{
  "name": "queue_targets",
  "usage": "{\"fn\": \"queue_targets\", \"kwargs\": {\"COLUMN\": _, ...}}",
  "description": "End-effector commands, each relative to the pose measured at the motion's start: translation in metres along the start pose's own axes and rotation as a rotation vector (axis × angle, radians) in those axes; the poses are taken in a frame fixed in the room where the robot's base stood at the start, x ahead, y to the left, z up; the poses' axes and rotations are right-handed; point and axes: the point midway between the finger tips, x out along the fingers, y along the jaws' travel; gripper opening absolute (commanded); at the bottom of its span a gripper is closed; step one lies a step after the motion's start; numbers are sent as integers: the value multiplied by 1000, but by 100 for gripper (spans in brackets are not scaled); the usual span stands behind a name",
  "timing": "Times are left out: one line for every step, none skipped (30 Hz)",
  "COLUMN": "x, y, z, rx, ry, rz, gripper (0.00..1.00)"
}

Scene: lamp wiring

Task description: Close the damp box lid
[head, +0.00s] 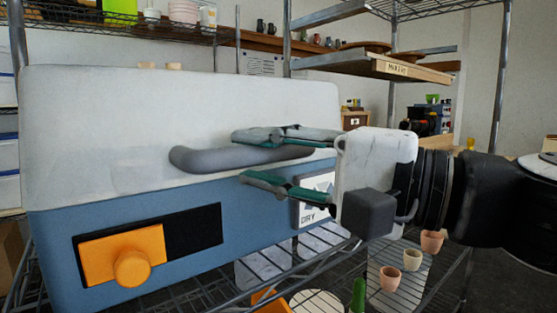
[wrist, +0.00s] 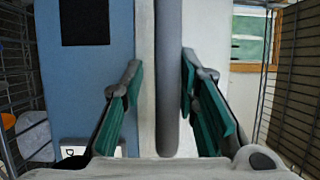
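The damp box has a blue body (head: 170,215) and a large white lid (head: 180,110). The lid's lower edge meets the body along a seam, with no gap that I can see. A grey bar handle (head: 215,159) runs along the front of the lid. My gripper (head: 241,158) is open, with one finger above the handle and one below it. In the wrist view the handle (wrist: 168,90) stands between the open fingers (wrist: 161,78), apart from both.
An orange latch-like piece with a knob (head: 125,256) sits on a black panel on the body. A card reading "DRY" (head: 312,200) is on the front at the right. The box stands on a wire rack; small pots (head: 412,259) sit lower right. A wooden shelf (head: 385,66) hangs above right.

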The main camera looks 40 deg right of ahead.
Motion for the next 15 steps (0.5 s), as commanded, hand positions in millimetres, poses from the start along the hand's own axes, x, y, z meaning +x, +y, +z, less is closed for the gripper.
{"fn": "queue_targets", "kwargs": {"x": 0, "y": 0, "z": 0, "rx": 0, "ry": -1, "rz": 1, "gripper": 26}}
{"fn": "queue_targets", "kwargs": {"x": 0, "y": 0, "z": 0, "rx": 0, "ry": -1, "rz": 1, "gripper": 26}}
{"fn": "queue_targets", "kwargs": {"x": 0, "y": 0, "z": 0, "rx": 0, "ry": 0, "rz": 1, "gripper": 26}}
{"fn": "queue_targets", "kwargs": {"x": -1, "y": 0, "z": 0, "rx": 0, "ry": 0, "rz": 0, "gripper": 26}}
{"fn": "queue_targets", "kwargs": {"x": -2, "y": 0, "z": 0, "rx": -1, "ry": 0, "rz": -1, "gripper": 26}}
{"fn": "queue_targets", "kwargs": {"x": -4, "y": -1, "z": 0, "rx": -1, "ry": 1, "rz": -2, "gripper": 26}}
{"fn": "queue_targets", "kwargs": {"x": -7, "y": -1, "z": 0, "rx": -1, "ry": 2, "rz": -3, "gripper": 26}}
{"fn": "queue_targets", "kwargs": {"x": -10, "y": -1, "z": -1, "rx": -1, "ry": 3, "rz": -4, "gripper": 26}}
{"fn": "queue_targets", "kwargs": {"x": -16, "y": -1, "z": -1, "rx": -1, "ry": 3, "rz": -5, "gripper": 26}}
{"fn": "queue_targets", "kwargs": {"x": -21, "y": -2, "z": -1, "rx": -2, "ry": 5, "rz": -5, "gripper": 26}}
{"fn": "queue_targets", "kwargs": {"x": -26, "y": -1, "z": -1, "rx": -2, "ry": 5, "rz": -5, "gripper": 26}}
{"fn": "queue_targets", "kwargs": {"x": -34, "y": -2, "z": -1, "rx": -3, "ry": 6, "rz": -6, "gripper": 26}}
{"fn": "queue_targets", "kwargs": {"x": -40, "y": -2, "z": -1, "rx": -2, "ry": 6, "rz": -7, "gripper": 26}}
{"fn": "queue_targets", "kwargs": {"x": -47, "y": -1, "z": -1, "rx": -2, "ry": 5, "rz": -6, "gripper": 26}}
{"fn": "queue_targets", "kwargs": {"x": -56, "y": -1, "z": -1, "rx": -1, "ry": 6, "rz": -5, "gripper": 26}}
